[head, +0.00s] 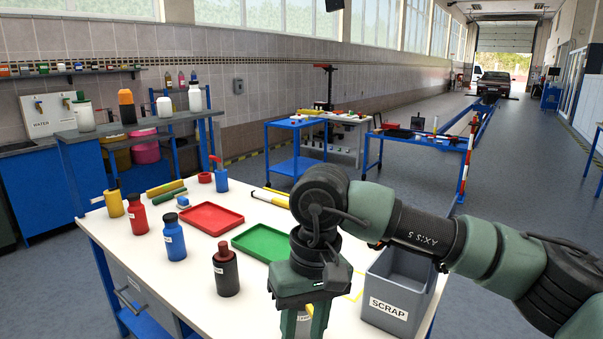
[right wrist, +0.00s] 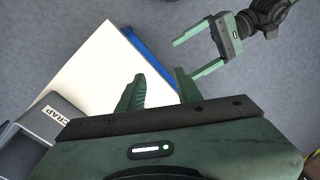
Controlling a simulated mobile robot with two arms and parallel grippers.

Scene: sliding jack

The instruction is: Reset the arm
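My right arm comes in from the right in the head view, over the white workbench (head: 190,250). Its green gripper (head: 305,325) points down near the bench's front edge, its fingers partly cut off by the frame's bottom. In the right wrist view the right gripper (right wrist: 160,76) has its two fingers apart with nothing between them. My left gripper (right wrist: 186,60) shows at the upper right of that view, fingers apart and empty, over the floor beyond the blue bench edge. The left gripper is not in the head view.
A grey scrap bin (head: 393,296) stands right of the right gripper. Red (head: 211,207) and green (head: 262,232) trays lie on the bench. Blue (head: 174,240), red (head: 137,217) and black (head: 226,274) bottles stand left. A blue trolley (head: 296,165) stands behind.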

